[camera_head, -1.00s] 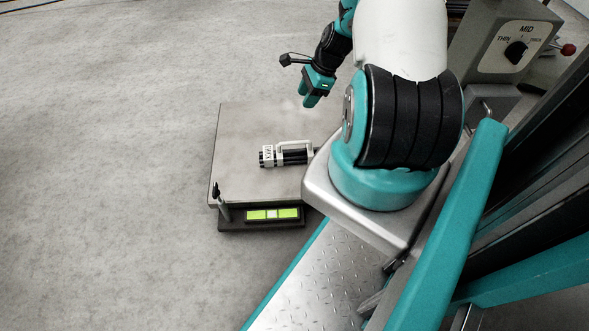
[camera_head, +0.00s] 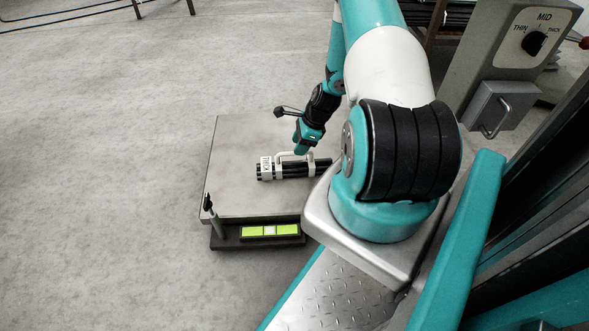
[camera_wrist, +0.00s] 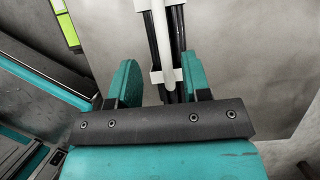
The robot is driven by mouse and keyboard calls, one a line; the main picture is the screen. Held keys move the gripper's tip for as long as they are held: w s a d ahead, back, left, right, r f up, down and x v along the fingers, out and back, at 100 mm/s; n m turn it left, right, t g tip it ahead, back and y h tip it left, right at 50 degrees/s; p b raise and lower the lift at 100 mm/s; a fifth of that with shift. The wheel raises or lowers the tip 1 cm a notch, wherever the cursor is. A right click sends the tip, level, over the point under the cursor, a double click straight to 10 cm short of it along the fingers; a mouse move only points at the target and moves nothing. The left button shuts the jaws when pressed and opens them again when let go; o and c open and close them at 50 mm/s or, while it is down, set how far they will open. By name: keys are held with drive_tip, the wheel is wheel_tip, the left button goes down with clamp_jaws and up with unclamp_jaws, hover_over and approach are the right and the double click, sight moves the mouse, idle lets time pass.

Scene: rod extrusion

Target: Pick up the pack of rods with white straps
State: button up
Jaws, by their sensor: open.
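The pack of rods (camera_head: 295,170) is a bundle of black rods with white straps and a pale handle along its top. It lies on the grey platform (camera_head: 235,145), its right end partly hidden by my arm. My gripper (camera_head: 302,146) is just above the pack near the handle. In the wrist view, the gripper's two teal fingers (camera_wrist: 157,85) are open and apart, with the white handle and black rods (camera_wrist: 166,50) running between them. Whether the fingers touch the handle cannot be told.
A post (camera_head: 213,217) stands at the platform's front left corner, beside a green-lit panel (camera_head: 270,231). A grey machine with a THIN/MID/THICK dial (camera_head: 535,42) stands at the upper right. Open concrete floor (camera_head: 90,180) lies to the left.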

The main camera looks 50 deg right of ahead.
sight(295, 161)
drive_tip(key=b+x, duration=0.2)
drive_tip(key=x, duration=0.1)
drive_tip(key=b+x, duration=0.1)
drive_tip(key=x, duration=0.1)
drive_tip(key=shift+d+f+b, duration=0.2)
drive_tip(key=shift+d+b, duration=0.1)
drive_tip(key=shift+b, duration=0.05)
drive_tip(key=shift+r, duration=0.1)
clamp_jaws()
idle(0.9)
